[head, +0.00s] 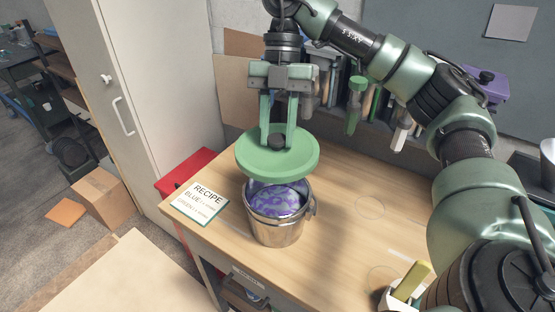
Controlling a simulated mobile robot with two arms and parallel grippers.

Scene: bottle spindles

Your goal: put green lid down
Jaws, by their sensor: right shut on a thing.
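The green lid (266,166) is a round disc with a small dark knob on top. My right gripper (277,139) is shut on the knob and holds the lid above a metal bucket (277,232). The bucket stands on the wooden table and shows purple-blue, mottled contents through its open top. The lid hides the back part of the bucket's rim. A gap shows between the lid and the front rim. My left gripper is not in view.
A recipe card (200,202) lies on the table (350,225) left of the bucket. Bottles hang on a rack at the back, one of them green (355,105). A white container (393,297) with a yellow item stands at the front right.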

